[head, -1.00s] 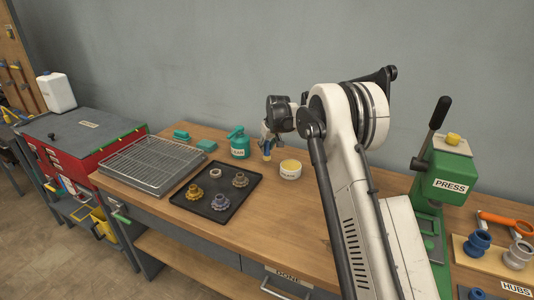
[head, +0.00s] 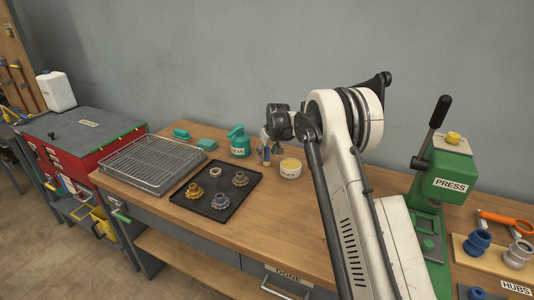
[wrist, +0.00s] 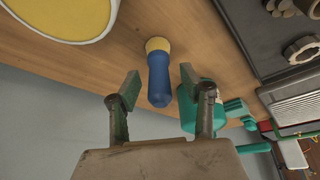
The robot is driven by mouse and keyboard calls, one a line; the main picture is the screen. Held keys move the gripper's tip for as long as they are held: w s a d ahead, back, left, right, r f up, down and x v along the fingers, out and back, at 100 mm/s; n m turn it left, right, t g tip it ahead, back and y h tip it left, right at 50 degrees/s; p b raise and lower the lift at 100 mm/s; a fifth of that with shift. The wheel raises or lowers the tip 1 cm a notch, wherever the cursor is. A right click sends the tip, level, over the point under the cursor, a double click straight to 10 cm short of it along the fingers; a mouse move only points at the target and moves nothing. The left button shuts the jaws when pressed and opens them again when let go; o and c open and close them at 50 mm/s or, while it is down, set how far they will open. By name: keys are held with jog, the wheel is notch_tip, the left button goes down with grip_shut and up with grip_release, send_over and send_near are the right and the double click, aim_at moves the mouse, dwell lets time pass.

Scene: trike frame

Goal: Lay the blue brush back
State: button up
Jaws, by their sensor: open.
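The blue brush (wrist: 158,88) has a dark blue handle and a yellow end. In the wrist view it lies between my two fingers, with the yellow end pointing away from my palm. My gripper (wrist: 159,72) is open, with a gap between each finger and the handle. In the head view my gripper (head: 266,153) is low over the back of the bench, left of the white tub of yellow grease (head: 290,168). The brush is too small and covered there to make out clearly. I cannot tell whether it touches the bench.
A teal can (head: 239,143) stands just left of my gripper. A black tray (head: 226,200) with several gears lies in front, and a wire rack (head: 150,163) further left. A green press (head: 445,185) stands right. Bench wood is clear in front of the tub.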

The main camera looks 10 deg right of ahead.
jog(key=shift+r, duration=0.3)
jog(key=s+r+m, duration=0.1)
jog(key=s+r, duration=1.7)
jog(key=r, duration=0.4)
jog(key=s+r+t, duration=0.1)
jog(key=s+r, duration=0.1)
jog(key=s, duration=0.5)
jog(key=s+r, duration=0.3)
jog(key=s, duration=0.4)
jog(key=s+f+m+t, duration=0.1)
jog(key=s+f, duration=0.3)
jog(key=s, duration=0.9)
jog(key=s+f+m+h, duration=0.1)
jog(key=s+f, duration=0.3)
jog(key=s, duration=1)
jog(key=shift+s+t, duration=0.25)
jog(key=shift+t, duration=0.15)
